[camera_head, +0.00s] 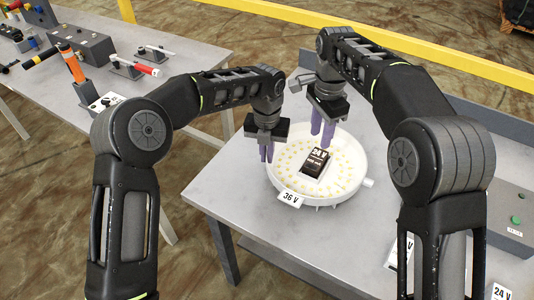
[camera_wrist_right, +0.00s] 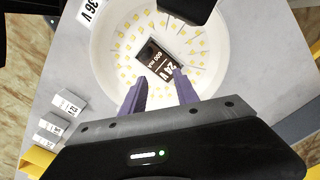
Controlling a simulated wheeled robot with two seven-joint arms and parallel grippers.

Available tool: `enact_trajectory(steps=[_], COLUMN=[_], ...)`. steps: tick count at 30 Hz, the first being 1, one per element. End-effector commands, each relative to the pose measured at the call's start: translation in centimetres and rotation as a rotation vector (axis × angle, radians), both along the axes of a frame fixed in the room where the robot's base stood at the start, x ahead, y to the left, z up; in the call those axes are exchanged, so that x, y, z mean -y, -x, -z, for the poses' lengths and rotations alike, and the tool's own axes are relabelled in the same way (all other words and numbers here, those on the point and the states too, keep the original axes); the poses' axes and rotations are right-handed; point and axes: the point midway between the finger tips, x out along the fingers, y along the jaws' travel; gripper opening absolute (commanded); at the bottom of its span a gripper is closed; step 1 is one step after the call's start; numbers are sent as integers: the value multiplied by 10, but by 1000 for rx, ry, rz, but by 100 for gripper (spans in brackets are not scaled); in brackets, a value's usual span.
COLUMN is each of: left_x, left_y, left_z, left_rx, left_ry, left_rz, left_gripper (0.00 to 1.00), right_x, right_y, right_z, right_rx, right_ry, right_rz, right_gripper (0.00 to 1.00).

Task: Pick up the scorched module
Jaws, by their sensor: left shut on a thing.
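A dark module (camera_head: 314,163) labelled 24 V lies on the round white light plate (camera_head: 342,197), among small yellow LEDs. The right wrist view shows its dark label face (camera_wrist_right: 158,62) close ahead of the fingers; I cannot make out scorch marks. My right gripper (camera_head: 322,135) is open and empty just above the module, its purple fingers apart (camera_wrist_right: 161,88), not touching it. My left gripper (camera_head: 266,154) is shut at the plate's far-left rim, its purple fingers close together and seeming to pinch the rim; the exact contact is too small to see.
A 36 V tag (camera_head: 290,199) sits at the plate's near edge. A grey box with a green button (camera_head: 516,220) stands at the right. Another bench at the left holds fixtures and a red-handled clamp (camera_head: 138,68). The grey tabletop left of the plate (camera_head: 228,190) is clear.

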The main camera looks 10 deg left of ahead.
Motion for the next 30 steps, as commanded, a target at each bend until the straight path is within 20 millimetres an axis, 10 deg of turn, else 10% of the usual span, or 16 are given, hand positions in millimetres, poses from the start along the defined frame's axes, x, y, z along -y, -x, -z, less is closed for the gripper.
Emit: enact_trajectory(steps=[11, 21, 30], left_x=[0, 0, 0], left_y=[0, 0, 0], left_z=[-1, -1, -1], left_rx=[1, 1, 2], left_ry=[0, 0, 0], left_rz=[-1, -1, -1], left_gripper=[0, 0, 0], right_x=[26, 43, 37], right_y=[3, 26, 22], right_z=[-25, -32, -28], right_rx=[24, 0, -16], right_ry=[-55, -285, -312], right_rz=[71, 732, 925], right_gripper=[62, 90, 100])
